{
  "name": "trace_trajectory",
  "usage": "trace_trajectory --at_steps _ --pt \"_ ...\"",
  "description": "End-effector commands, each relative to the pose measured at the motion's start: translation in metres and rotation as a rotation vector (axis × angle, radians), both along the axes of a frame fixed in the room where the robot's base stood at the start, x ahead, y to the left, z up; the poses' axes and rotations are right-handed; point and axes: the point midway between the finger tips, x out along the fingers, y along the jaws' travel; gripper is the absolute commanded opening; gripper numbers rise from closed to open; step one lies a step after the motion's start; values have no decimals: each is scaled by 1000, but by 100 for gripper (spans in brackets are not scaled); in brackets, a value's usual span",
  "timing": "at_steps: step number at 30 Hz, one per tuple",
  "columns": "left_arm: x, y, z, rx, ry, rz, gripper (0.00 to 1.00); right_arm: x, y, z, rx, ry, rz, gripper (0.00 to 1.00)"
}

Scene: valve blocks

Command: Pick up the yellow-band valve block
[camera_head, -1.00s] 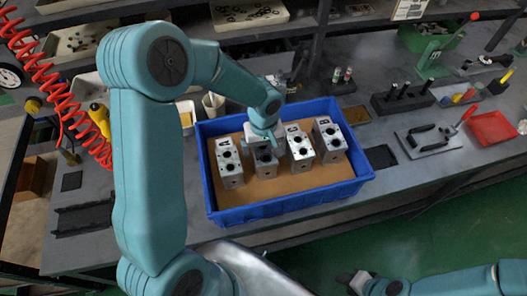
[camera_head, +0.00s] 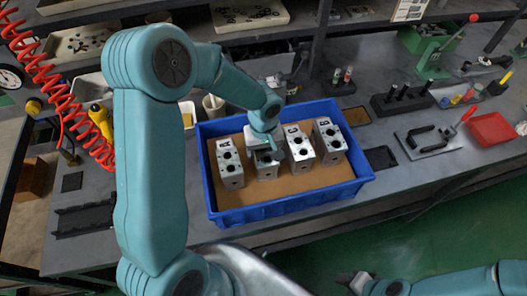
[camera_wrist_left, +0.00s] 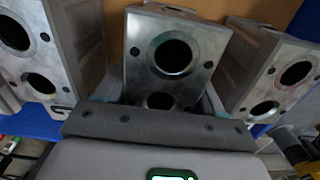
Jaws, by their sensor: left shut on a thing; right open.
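Several grey metal valve blocks with dark round bores stand upright in a row in a blue bin (camera_head: 290,208). My left gripper (camera_head: 268,144) reaches down onto the second block from the left (camera_head: 263,168). Its jaws are shut on this block, which still stands among the others. In the left wrist view the held block (camera_wrist_left: 175,50) is between the fingers, its lower end hidden by my gripper. I cannot make out a yellow band on any block. My right gripper (camera_head: 357,283) is low at the bottom, open and empty, away from the bin.
Close neighbours are the leftmost block (camera_head: 229,165) and the third block (camera_head: 299,149), with a fourth block (camera_head: 328,142) further right. The bin's walls surround them. A red tray (camera_head: 491,129) and a black holder (camera_head: 403,101) stand right on the bench.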

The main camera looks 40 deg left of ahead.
Motion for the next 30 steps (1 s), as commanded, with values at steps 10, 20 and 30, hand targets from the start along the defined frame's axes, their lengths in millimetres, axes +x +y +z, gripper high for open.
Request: trace_trajectory --at_steps 10,20,30 --pt "3 0 49 1 -13 1 0 0 0 -5 0 0 0 43" --pt "2 0 131 0 -12 2 0 0 0 -12 0 0 0 43" --pt "1 0 186 0 -8 1 0 0 0 -14 0 0 0 43"
